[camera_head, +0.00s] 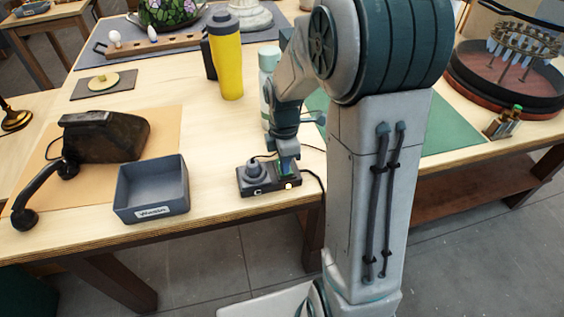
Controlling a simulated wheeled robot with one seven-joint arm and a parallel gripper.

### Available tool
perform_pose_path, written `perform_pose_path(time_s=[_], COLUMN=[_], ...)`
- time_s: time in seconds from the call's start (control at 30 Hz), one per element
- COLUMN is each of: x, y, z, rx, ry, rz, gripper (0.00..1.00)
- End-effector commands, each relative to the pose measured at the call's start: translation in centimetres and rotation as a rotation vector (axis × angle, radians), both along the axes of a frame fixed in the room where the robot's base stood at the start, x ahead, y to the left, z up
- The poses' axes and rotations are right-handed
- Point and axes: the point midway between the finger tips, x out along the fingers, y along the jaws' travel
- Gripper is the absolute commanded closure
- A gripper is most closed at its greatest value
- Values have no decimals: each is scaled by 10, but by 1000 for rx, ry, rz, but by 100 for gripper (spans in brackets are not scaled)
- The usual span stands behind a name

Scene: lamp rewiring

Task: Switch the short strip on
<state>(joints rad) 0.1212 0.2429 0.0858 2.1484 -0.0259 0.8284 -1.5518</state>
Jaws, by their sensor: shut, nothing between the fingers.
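The short strip (256,187) is a small dark power strip near the front edge of the wooden table. A round dark plug (254,169) sits on its left part, and a small light spot (288,186) shows on its front right side. A black cord runs from its right end toward the table edge. My gripper (287,172) is shut and empty, pointing down at the right part of the strip. It looks close to or touching the top there; I cannot tell which. The gripper hides part of the strip's top, so the switch position is not clear.
A grey labelled bin (150,170) and an old dark telephone (104,137) stand left of the strip. A yellow tumbler (226,65) and a pale bottle (266,62) stand behind it. A green mat (452,135) lies to the right, partly behind my arm.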

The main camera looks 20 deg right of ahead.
Motion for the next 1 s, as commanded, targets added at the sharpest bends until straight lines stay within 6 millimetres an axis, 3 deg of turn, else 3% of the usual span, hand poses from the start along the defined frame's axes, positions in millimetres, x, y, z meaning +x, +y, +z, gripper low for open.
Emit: perform_pose_path(time_s=[0.4,0.77,1.0], x=[14,15,13], y=[0,0,0], z=[6,7,31], rx=[-1,-2,-2], ry=[0,0,-1], rz=[2,2,2], gripper=[100,100,100])
